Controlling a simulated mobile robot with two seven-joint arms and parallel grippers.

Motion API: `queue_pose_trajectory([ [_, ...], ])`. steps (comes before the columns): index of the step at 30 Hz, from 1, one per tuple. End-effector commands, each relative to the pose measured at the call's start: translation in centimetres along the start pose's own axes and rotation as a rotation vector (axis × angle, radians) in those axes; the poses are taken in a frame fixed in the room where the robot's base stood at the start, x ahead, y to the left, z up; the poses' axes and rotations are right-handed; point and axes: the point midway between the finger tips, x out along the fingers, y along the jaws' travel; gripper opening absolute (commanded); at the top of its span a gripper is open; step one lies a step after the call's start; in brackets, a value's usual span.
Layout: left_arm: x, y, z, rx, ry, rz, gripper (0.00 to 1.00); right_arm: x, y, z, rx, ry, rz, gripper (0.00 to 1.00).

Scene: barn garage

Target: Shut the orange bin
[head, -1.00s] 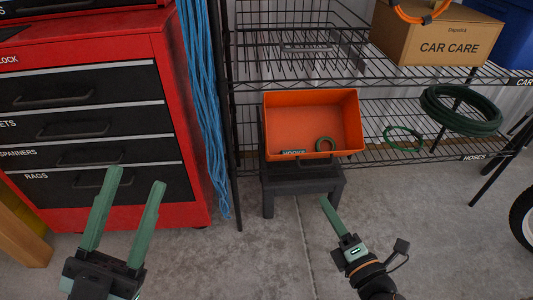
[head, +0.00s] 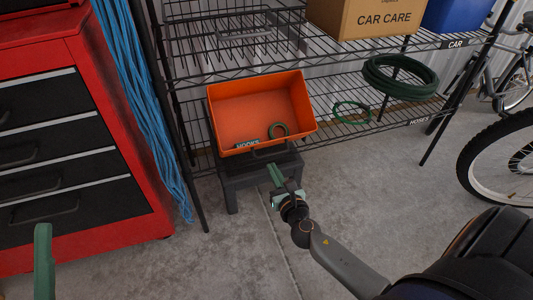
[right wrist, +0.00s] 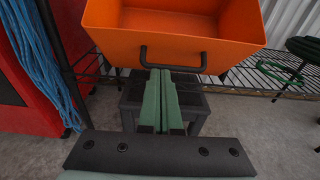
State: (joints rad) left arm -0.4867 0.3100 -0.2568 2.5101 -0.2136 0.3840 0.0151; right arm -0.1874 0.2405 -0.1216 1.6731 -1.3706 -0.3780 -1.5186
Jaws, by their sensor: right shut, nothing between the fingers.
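The orange bin (head: 252,105) stands open in the head view, its inside facing me, above a dark step stool (head: 262,174). Only one finger of my left gripper (head: 43,258) shows at the lower left.
A red tool cabinet (head: 140,175) and hanging blue ropes (head: 125,85) are at left. Wire shelving (head: 370,122) beside the bin holds green hoses (head: 400,85) and a cardboard box (head: 365,20). A bicycle wheel (head: 490,165) is at right. The floor between is clear.

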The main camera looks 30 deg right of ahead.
Motion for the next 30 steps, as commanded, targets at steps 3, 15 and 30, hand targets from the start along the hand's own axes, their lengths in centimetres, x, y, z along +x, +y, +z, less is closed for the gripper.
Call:
queue_pose_trajectory([
  [3, -0.4, 0.2, 0.5, 0.002, -0.004, 0.001, 0.5, 2.4, 0.0, 0.0, 0.002, -0.003, 0.0, 0.0],
  [15, 0.6, -0.4, -0.7, -0.013, 0.008, -0.009, 0.5, 5.0, 0.0, 2.9, 0.001, 0.0, 0.001, 0.0],
  [30, 0.7, -0.6, -0.9, -0.009, 0.006, -0.009, 0.5, 5.1, 0.0, 3.0, 0.002, 0.004, 0.001, 0.0],
])
